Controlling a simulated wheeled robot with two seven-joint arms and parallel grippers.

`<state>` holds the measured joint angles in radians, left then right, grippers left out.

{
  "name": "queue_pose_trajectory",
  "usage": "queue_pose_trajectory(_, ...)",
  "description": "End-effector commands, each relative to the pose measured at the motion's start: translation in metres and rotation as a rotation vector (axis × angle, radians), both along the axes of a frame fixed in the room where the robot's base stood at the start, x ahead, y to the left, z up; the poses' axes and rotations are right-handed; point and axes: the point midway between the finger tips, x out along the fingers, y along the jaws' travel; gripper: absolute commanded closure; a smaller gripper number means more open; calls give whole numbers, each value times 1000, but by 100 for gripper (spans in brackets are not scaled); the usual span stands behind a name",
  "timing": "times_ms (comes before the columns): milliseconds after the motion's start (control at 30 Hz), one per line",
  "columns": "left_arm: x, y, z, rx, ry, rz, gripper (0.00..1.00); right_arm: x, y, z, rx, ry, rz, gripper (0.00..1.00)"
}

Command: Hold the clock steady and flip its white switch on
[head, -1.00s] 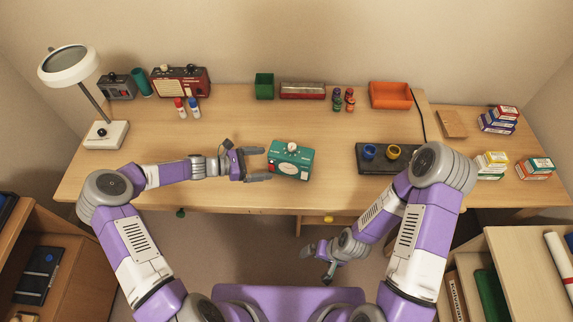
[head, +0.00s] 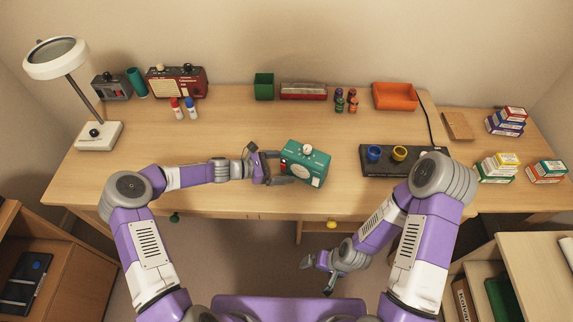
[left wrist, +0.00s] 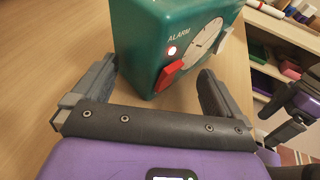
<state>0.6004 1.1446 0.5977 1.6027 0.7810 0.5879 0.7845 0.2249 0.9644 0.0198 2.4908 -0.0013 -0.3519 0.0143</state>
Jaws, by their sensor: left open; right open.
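The teal clock (head: 308,166) stands on the desk, with a round pale dial on its front and a white knob (head: 307,149) on top. The left wrist view shows its "ALARM" label, a small lit lamp (left wrist: 172,51) and a red lever (left wrist: 170,75) on the clock (left wrist: 148,35). My left gripper (head: 279,168) is open at the clock's left end, one finger toward the back and one toward the front. I cannot tell whether the fingers touch it. My right gripper (head: 318,273) is open and empty, low in front of the desk.
A black tray (head: 432,171) with a blue and a yellow cup lies right of the clock. A desk lamp (head: 98,136), radio (head: 177,80), green box (head: 264,85) and orange tray (head: 396,98) stand farther back. The desk left of the clock is mostly clear beyond my arm.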

Motion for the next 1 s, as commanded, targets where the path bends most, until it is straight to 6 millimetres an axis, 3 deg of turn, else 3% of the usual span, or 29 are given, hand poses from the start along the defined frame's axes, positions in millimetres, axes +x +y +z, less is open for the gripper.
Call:
queue_pose_trajectory(200, 5, -18, -7, -1, 2, -3, 0, 0, 0, -7, 0, 0, 0, 0)
queue_pose_trajectory(600, 6, -22, -7, 0, 1, -2, 0, 0, 0, -8, 0, 0, 0, 0)
queue_pose_trajectory(1000, 6, -22, -7, 0, 1, -2, 61, 0, 0, -8, 0, 0, 0, 0)
